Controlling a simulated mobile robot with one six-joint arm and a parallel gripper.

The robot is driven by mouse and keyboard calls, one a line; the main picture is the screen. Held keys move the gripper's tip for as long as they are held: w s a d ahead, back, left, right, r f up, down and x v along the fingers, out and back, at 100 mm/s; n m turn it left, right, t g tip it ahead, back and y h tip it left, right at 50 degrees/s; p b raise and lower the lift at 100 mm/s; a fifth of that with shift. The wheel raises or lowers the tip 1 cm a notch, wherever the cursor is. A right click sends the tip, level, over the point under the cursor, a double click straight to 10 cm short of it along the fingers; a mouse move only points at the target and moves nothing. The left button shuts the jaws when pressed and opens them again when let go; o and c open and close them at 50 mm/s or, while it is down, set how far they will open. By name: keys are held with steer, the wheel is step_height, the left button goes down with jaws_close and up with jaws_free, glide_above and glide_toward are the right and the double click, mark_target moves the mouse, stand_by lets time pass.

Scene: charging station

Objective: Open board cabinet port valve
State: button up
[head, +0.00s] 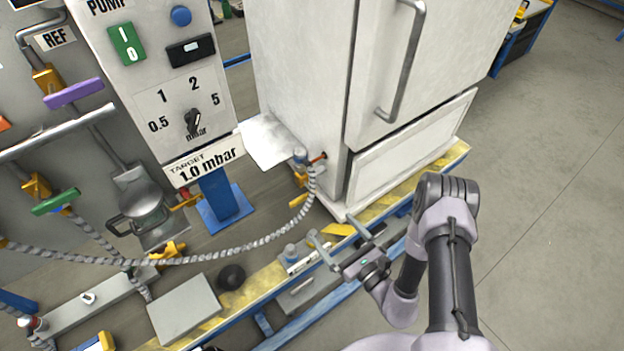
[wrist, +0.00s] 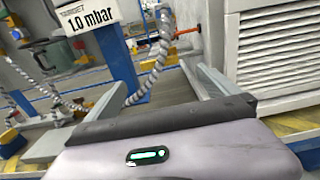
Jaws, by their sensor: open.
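The white cabinet (head: 300,80) stands at the centre top of the head view. A grey ribbed hose (head: 250,245) ends at its lower left side, by a small orange port fitting (head: 318,158); the fitting also shows in the wrist view (wrist: 188,32). On the grey board at left are valves with a purple handle (head: 74,92) and a green handle (head: 56,201). No readable label shows which is the cabinet port valve. My gripper (head: 333,228) is open and empty, below and in front of the hose end, apart from it. Its fingers also show in the wrist view (wrist: 155,75).
The pump panel (head: 150,60) and its blue post (head: 221,200) stand left of the cabinet. A grey plate (head: 186,308) and a black knob (head: 232,277) lie at the front of the yellow-edged platform. The floor (head: 550,180) at right is clear.

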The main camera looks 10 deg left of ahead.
mark_target(304, 197)
steer(key=b+x, duration=0.3)
steer(key=x, duration=1.2)
steer(key=shift+s+a+b, duration=0.1)
steer(key=shift+a+b, duration=0.15)
steer(key=shift+b, duration=0.15)
steer(key=c, duration=1.9)
